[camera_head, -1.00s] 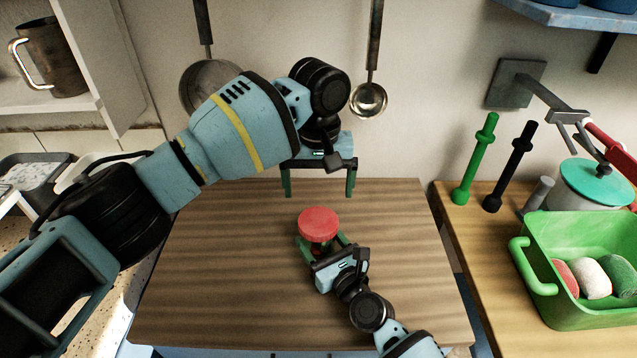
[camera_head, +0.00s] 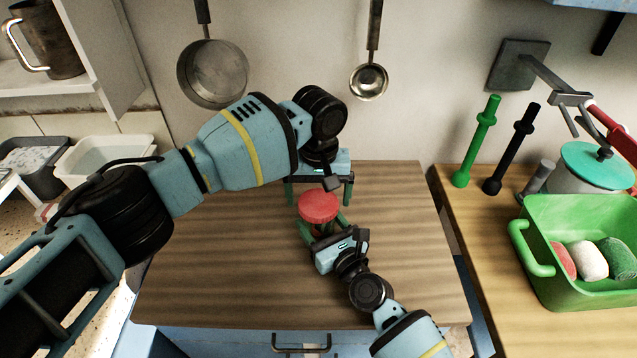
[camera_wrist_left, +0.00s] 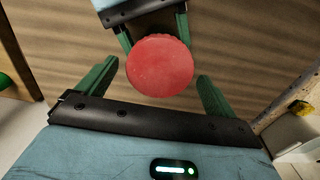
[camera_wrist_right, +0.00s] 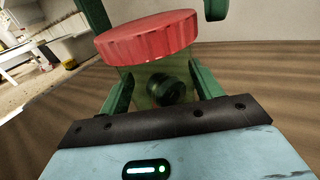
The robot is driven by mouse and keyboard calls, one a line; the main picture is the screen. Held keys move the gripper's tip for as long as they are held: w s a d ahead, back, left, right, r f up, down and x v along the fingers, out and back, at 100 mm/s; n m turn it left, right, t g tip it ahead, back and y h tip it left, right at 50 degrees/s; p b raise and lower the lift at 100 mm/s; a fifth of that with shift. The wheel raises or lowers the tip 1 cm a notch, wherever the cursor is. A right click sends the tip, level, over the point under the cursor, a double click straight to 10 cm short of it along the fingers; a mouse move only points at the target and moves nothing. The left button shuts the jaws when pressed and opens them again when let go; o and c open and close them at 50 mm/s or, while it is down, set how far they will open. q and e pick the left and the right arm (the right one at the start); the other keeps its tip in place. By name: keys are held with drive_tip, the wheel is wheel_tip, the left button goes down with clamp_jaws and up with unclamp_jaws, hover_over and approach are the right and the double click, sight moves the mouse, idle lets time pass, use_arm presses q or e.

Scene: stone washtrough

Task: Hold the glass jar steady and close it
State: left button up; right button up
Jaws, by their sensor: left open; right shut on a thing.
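The glass jar (camera_wrist_right: 152,88) stands on the wooden worktop, see-through, with a dark object visible in or behind it. A round red lid (camera_head: 318,206) sits on its mouth; I cannot tell whether it is screwed tight. The lid also shows in the left wrist view (camera_wrist_left: 160,65). My right gripper (camera_head: 323,230) is shut on the jar from the near side, below the lid. My left gripper (camera_head: 319,200) is open above the jar, pointing down, its green fingers on either side of the lid with visible gaps. The jar is mostly hidden in the head view.
The wooden worktop (camera_head: 220,285) is otherwise clear. At right, a green basin (camera_head: 570,290) holds rolled cloths, near a pot with a teal lid (camera_head: 597,165) and green and black upright rods. A pan (camera_head: 213,75) and ladle (camera_head: 369,80) hang on the wall behind.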

use_arm(q)
drive_tip(key=shift+f, duration=0.15)
drive_tip(key=c, duration=1)
drive_tip(key=m, duration=0.6)
drive_tip(key=shift+o, duration=0.2)
drive_tip(key=m, duration=0.6)
drive_tip(key=shift+m, duration=0.4)
drive_tip(key=o, duration=1.1)
wheel_tip(320, 180, up, 12)
